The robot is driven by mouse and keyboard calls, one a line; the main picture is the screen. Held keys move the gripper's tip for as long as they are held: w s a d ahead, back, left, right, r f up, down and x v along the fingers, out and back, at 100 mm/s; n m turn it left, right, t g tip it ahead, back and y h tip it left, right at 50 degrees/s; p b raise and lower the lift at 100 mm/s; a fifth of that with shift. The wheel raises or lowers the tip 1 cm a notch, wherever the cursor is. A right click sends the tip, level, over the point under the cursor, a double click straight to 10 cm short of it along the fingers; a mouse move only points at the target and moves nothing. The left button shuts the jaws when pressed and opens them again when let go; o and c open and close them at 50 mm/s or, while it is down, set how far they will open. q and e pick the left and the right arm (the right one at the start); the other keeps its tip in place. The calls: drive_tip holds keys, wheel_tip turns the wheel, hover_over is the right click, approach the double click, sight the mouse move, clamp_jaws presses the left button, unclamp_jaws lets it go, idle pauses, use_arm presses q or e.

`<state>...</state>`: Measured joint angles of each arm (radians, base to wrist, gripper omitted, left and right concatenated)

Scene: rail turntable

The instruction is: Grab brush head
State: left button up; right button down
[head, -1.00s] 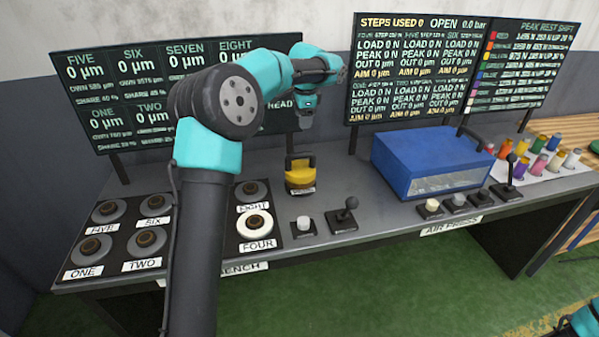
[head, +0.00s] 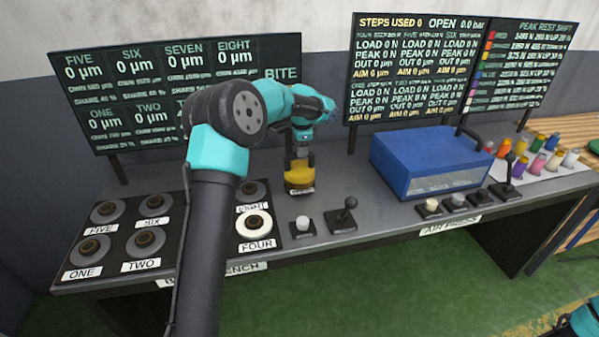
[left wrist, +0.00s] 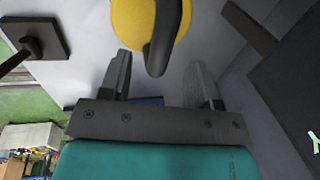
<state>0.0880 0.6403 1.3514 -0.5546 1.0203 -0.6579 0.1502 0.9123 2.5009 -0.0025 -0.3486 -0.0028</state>
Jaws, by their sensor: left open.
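The brush head appears to be the yellow block (head: 299,178) with a black handle on the grey bench, right of the row of round pads. My left gripper (head: 300,146) is directly above it, pointing down, and hides most of the handle in the head view. In the left wrist view, the yellow body (left wrist: 130,22) and its curved black handle (left wrist: 163,40) are at the top. My left gripper (left wrist: 158,62) is open there, with the handle's end between its fingertips. I cannot tell if they touch. My right gripper is out of view.
Several round pads with labels, such as FOUR (head: 254,223), are at the left. A white button (head: 303,224) and a black lever (head: 344,215) stand in front. A blue box (head: 430,160) is at the right. Display boards (head: 420,70) stand behind.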

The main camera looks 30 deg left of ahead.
use_arm(q)
hover_over(299, 166)
drive_tip(key=shift+s+d+f, duration=0.1)
drive_tip(key=shift+s+f, duration=0.05)
drive_tip(key=shift+f, duration=0.7)
drive_tip(key=shift+s+d+f, duration=0.15)
drive_tip(key=shift+f, duration=0.7)
drive_tip(key=shift+s+d+f, duration=0.1)
drive_tip(key=shift+s+f, duration=0.05)
drive_tip(key=shift+f, duration=0.7)
drive_tip(key=shift+c, duration=0.4)
clamp_jaws()
drive_tip(key=shift+r, duration=0.15)
